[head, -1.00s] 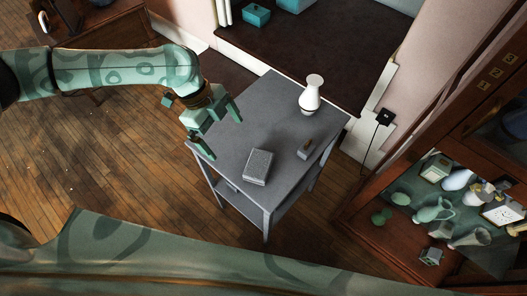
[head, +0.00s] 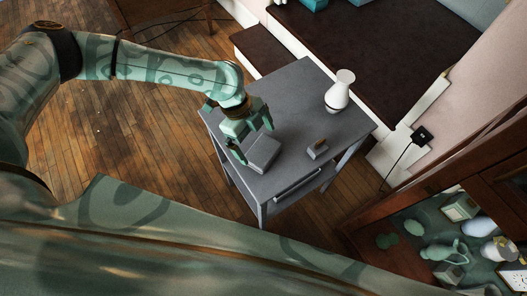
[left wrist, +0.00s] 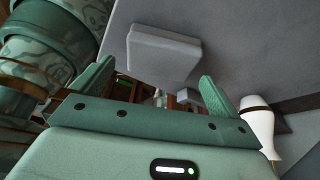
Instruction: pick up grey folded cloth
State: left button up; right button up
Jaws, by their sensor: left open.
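The grey folded cloth (head: 264,154) lies flat on the grey side table (head: 292,90), near its front left edge. It also shows at the top of the left wrist view (left wrist: 163,52), just beyond and between the fingertips. My left gripper (head: 258,146) is open and empty, its fingers spread over the cloth's left and far sides. In the left wrist view the fingers (left wrist: 157,72) stand on either side of the cloth's near edge. Whether they touch it I cannot tell. My right gripper is out of view.
A white vase (head: 338,96) stands at the table's far right corner. A small grey block with a brown top (head: 317,148) sits right of the cloth. A wooden cabinet with ornaments (head: 448,250) stands at lower right. A dark platform (head: 340,45) lies behind the table.

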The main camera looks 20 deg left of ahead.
aim_at(264, 151)
pick_arm(q)
jog(key=b+x, duration=0.1)
jog(key=x, duration=0.4)
jog(key=shift+w+d+f+b, duration=0.1)
jog(key=shift+d+b, duration=0.05)
jog(key=shift+b, duration=0.25)
jog(key=c, duration=0.8)
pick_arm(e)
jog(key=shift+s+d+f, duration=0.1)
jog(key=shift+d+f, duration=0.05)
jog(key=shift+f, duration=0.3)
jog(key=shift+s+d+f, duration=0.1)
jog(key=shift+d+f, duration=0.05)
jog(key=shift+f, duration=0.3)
pick_arm(q)
jog(key=shift+r, duration=0.2)
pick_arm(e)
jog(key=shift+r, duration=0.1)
